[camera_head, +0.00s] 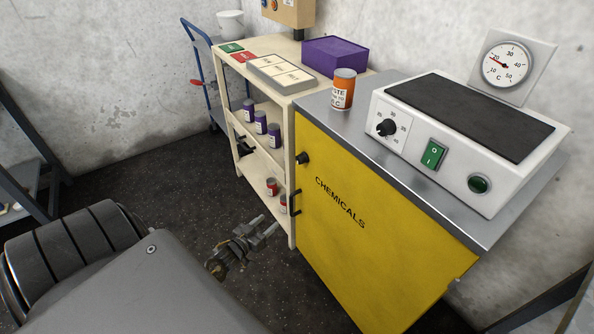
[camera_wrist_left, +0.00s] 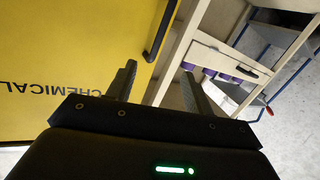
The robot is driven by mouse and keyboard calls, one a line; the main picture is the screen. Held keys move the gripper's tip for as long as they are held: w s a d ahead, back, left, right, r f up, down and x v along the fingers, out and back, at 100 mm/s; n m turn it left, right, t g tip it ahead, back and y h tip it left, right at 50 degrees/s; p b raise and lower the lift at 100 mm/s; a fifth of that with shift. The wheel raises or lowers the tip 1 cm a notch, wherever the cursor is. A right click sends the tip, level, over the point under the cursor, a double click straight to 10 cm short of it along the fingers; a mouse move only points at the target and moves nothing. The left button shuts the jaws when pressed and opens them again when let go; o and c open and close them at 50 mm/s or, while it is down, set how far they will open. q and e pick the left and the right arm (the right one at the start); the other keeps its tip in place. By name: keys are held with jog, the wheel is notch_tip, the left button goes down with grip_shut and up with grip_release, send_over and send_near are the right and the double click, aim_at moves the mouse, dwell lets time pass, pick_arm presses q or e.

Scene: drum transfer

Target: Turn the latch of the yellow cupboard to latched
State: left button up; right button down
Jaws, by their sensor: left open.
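The yellow cupboard (camera_head: 385,225) stands right of centre in the head view, its door shut and marked CHEMICALS. A small black latch knob (camera_head: 303,158) sits near the door's upper left edge; I cannot tell its turn. A black bar handle (camera_head: 295,203) is below it, and it also shows in the left wrist view (camera_wrist_left: 157,32). My left gripper (camera_head: 264,227) is open and empty, left of the cupboard door and lower than the latch, touching nothing. In the left wrist view my fingers (camera_wrist_left: 157,86) are apart; the latch does not show there. My right gripper is out of view.
A cream shelf unit (camera_head: 280,165) with purple and red cans adjoins the cupboard's left side. On the cupboard top stand an orange can (camera_head: 343,90) and a white hotplate (camera_head: 455,150). A blue trolley (camera_head: 205,75) is behind. Dark floor (camera_head: 150,165) lies open at left.

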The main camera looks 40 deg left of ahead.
aim_at(298, 161)
pick_arm(q)
jog(key=w+r+m+t+h+b, duration=0.1)
jog(key=w+r+t+h, duration=0.15)
jog(key=r, duration=0.65)
jog(key=w+r+t+h+b, duration=0.1)
jog(key=w+r+t+h, duration=0.15)
jog(key=r, duration=0.55)
jog(key=x, duration=0.5)
jog(key=p+x, duration=0.1)
jog(key=x, duration=0.4)
jog(key=shift+d+r, duration=0.2)
jog(key=shift+d, duration=0.05)
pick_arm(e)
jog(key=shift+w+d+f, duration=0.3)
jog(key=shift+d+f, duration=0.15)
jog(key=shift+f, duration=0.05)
pick_arm(q)
jog(key=shift+c, duration=0.2)
jog(key=c, duration=0.9)
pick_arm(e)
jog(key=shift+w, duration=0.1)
